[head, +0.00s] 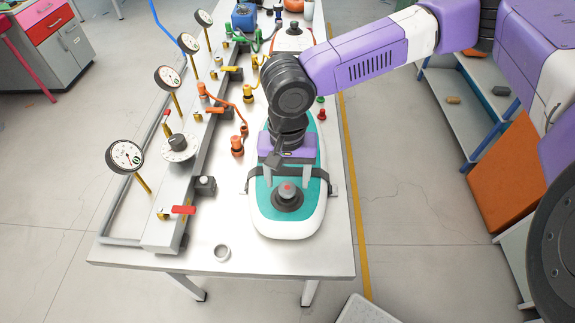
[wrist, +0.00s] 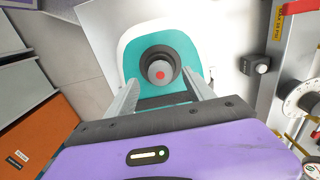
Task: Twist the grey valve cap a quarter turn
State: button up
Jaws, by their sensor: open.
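The grey valve cap (head: 287,191) has a red dot on top and sits in a dark round base on the teal and white inflatable board (head: 306,220). In the wrist view the cap (wrist: 159,72) lies ahead, between the lines of the two fingers. My gripper (head: 288,181) is open, with one finger to each side, and is above the board on the far side of the cap. In the wrist view my gripper (wrist: 165,96) has nothing between its fingers. I cannot tell exactly how high the fingertips are.
A metal rail (head: 168,222) with several gauges (head: 125,157), a dial (head: 180,147) and coloured valves runs along the table's left side. A dark strap crosses the board. The table (head: 323,262) is clear to the front right.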

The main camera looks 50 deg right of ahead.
aim_at(287, 193)
jog(key=shift+f, duration=1.3)
jog(key=shift+c, duration=0.4)
grip_shut()
jog(key=shift+r+m+p, duration=0.1)
jog(key=shift+m+p, duration=0.75)
jog(key=shift+m, duration=0.45)
jog(key=shift+m+p, duration=0.65)
jog(key=shift+m, duration=0.45)
